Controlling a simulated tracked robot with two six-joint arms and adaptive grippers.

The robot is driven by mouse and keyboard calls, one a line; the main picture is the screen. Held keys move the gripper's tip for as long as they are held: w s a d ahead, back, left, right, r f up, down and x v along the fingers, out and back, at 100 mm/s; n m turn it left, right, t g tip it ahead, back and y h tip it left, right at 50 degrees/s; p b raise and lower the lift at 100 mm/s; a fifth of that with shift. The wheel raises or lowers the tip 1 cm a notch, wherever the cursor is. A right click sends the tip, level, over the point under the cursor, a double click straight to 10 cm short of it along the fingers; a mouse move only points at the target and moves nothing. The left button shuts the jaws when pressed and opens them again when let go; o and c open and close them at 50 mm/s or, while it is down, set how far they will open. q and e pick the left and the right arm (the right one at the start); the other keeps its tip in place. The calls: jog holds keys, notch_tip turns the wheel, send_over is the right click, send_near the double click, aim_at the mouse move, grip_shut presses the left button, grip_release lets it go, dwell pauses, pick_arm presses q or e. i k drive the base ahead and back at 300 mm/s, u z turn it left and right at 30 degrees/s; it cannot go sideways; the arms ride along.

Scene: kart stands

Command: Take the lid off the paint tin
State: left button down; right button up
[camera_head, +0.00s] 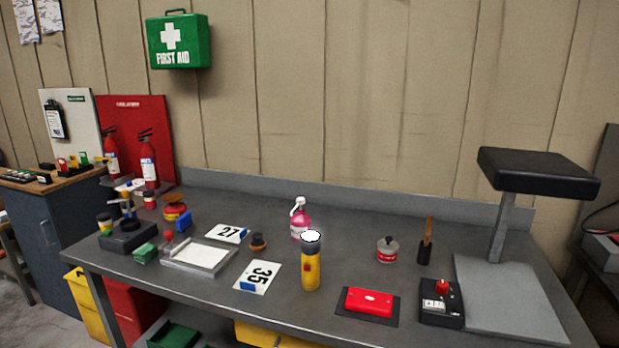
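A small round tin (388,255), which looks like the paint tin, stands upright on the grey workbench (350,225), right of the middle. It has a red and white side. A grey lid (388,242) with a small dark knob on top sits on it. Neither of my grippers is in view, and nothing touches the tin.
A brush in a dark holder (425,250) stands just right of the tin. A red case (368,301) lies in front on a dark mat. A yellow flashlight (311,270) and pink bottle (301,222) stand left. A black-topped stand (500,220) rises at right.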

aim_at(388, 245)
jog(key=u, duration=1.05)
jog(key=k, duration=1.05)
jog(key=z, duration=0.7)
jog(key=i, duration=1)
jog(key=u, duration=0.1)
